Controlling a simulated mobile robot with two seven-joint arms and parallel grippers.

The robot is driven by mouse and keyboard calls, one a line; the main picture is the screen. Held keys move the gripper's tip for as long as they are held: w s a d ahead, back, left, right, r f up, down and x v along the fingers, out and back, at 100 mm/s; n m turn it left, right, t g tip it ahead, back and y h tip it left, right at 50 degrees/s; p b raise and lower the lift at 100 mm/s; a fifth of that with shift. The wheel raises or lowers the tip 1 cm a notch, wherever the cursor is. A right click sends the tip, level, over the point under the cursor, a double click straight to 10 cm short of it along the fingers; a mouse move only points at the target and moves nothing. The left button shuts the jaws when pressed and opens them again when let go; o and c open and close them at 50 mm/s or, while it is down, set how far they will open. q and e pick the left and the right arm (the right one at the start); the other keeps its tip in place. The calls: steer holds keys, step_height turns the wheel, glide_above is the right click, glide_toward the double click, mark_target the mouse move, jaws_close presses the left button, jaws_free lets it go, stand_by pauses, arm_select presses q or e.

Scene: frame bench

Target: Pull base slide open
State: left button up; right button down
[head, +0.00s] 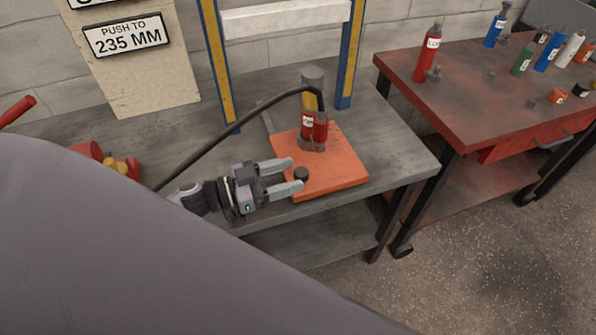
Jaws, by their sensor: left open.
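The base slide looks like an orange plate (340,176) lying on the grey bench, near its right end. A small dark knob (301,174) stands at the plate's front left part. A red cylinder with a grey top (313,120) stands upright on the plate, with a black hose at its upper end. My left gripper (290,179) is open, its two grey fingers pointing right on either side of the knob. I cannot tell whether the fingers touch the knob. My right gripper is not in view.
A blue and yellow frame (350,50) rises at the back of the grey bench (402,168). The black hose (225,133) runs left from the cylinder, above my left gripper. A red cart (475,95) with several bottles stands at the right. Red parts (90,151) lie at the left.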

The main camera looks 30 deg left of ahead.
arm_select(q)
steer(key=shift+v, duration=1.75)
